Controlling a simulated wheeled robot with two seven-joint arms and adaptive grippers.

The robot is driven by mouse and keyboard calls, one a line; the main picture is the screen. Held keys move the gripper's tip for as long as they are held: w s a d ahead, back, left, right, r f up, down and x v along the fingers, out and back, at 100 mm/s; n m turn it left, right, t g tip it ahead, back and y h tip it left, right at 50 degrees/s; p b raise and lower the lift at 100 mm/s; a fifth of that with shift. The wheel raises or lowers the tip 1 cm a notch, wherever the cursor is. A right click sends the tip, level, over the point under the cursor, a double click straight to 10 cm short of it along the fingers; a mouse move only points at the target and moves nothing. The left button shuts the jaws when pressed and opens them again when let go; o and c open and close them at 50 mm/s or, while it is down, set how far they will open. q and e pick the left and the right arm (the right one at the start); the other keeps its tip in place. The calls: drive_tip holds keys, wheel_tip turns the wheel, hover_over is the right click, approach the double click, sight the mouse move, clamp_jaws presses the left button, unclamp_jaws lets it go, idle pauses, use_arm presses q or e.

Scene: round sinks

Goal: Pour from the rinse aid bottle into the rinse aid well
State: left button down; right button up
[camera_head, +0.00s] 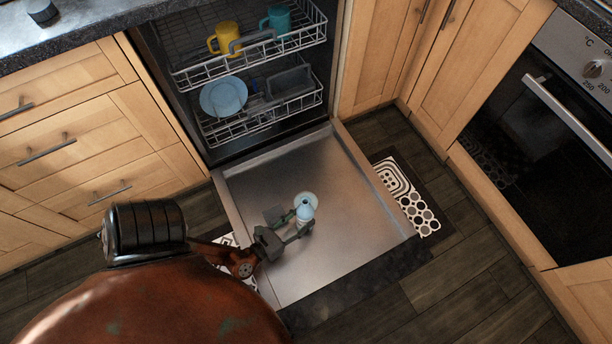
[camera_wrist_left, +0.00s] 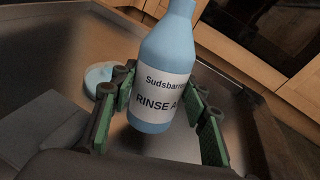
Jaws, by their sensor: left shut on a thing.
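The rinse aid bottle (camera_head: 305,212) is pale blue with a white label. It is held over the dishwasher's open door. In the left wrist view the bottle (camera_wrist_left: 160,60) stands between the green finger pads, its label facing the camera and its top cut off by the frame. My left gripper (camera_head: 298,222) is shut on it. A pale round piece (camera_head: 313,196) on the door, likely the rinse aid well, is partly hidden behind the bottle. It also shows in the wrist view (camera_wrist_left: 98,76), left of the bottle. The bottle's height above the door is unclear. My right gripper is not in view.
The open dishwasher door (camera_head: 350,240) is flat and mostly clear. Racks behind hold a yellow mug (camera_head: 224,38), a teal mug (camera_head: 277,18) and a blue plate (camera_head: 223,97). Wooden drawers (camera_head: 70,140) stand left, an oven (camera_head: 540,120) right. A patterned mat (camera_head: 408,197) lies beside the door.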

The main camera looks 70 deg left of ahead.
use_arm(q)
drive_tip(key=shift+a+f+n+g, duration=0.1)
drive_tip(key=shift+f+n+g, duration=0.2)
drive_tip(key=shift+g, duration=0.1)
drive_tip(key=shift+w+a+r+n+g+h, duration=0.15)
drive_tip(key=shift+a+n+g+h, duration=0.1)
drive_tip(key=shift+n+g+h, duration=0.3)
drive_tip(key=shift+w+a+n+g+h, duration=0.1)
drive_tip(key=shift+a+n+g+h, duration=0.25)
drive_tip(key=shift+h, duration=0.3)
drive_tip(key=shift+d, duration=0.15)
drive_tip(key=shift+s+d+f+n+g+h, duration=0.1)
drive_tip(key=shift+d+f+n+g+h, duration=0.2)
drive_tip(key=shift+n+g+h, duration=0.35)
drive_tip(key=shift+s+d+f+n+g+h, duration=0.1)
drive_tip(key=shift+d+f+n+g+h, duration=0.15)
drive_tip(key=shift+n+g+h, duration=0.4)
idle(4.5)
drive_tip(key=shift+r, duration=0.15)
